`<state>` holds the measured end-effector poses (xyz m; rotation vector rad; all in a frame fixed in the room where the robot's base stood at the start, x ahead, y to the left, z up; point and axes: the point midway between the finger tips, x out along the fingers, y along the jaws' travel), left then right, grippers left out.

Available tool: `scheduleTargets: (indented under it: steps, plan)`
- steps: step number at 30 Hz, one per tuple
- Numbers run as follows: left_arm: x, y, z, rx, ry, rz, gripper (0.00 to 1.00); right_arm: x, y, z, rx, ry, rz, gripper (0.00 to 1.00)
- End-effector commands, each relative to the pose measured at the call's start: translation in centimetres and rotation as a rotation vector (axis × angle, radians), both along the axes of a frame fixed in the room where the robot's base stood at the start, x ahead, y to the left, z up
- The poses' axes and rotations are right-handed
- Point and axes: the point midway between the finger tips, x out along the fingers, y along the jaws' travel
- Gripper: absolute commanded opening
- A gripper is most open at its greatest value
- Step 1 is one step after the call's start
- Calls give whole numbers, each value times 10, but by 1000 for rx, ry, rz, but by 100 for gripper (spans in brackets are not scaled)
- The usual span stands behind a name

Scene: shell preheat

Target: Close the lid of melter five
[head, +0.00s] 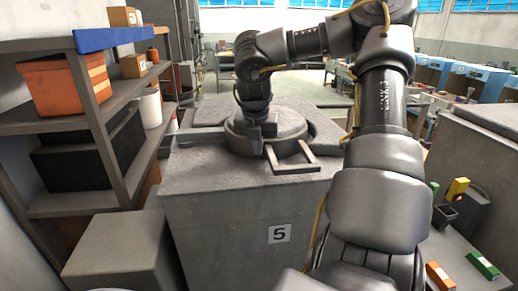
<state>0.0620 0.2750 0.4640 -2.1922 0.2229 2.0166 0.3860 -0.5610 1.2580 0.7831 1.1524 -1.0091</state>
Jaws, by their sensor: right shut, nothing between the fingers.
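Melter five (225,205) is a grey block with a "5" label (279,233) on its front, standing in the middle of the head view. On its top is a round, raised grey lid or rim (290,124). I cannot tell whether the lid lies fully flat, because my right arm covers part of it. A dark bar frame (293,158) sticks out at its front right. My right gripper (262,138) points down over the round part, shut and empty. I cannot tell whether it touches. My left gripper is out of view.
A shelf rack (128,190) with an orange bin (66,84) and boxes stands at the left. A grey block (122,250) sits low in front of it. At the right are a table with small coloured items (457,188) and another grey block (485,135).

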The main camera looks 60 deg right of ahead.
Motion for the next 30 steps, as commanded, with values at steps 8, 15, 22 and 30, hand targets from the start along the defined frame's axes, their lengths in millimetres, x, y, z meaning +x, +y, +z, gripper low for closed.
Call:
scheduleTargets:
  steps: [8, 15, 22, 30]
  plan:
    - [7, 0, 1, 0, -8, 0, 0, 4, -7, 0, -3, -1, 3, 0]
    - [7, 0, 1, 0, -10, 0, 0, 4, -7, 0, -3, -2, 1, 0]
    - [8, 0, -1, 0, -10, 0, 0, 2, -4, -1, -3, -2, 1, 0]
    - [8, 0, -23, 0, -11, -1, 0, -17, 30, 4, -6, -5, -7, 0]
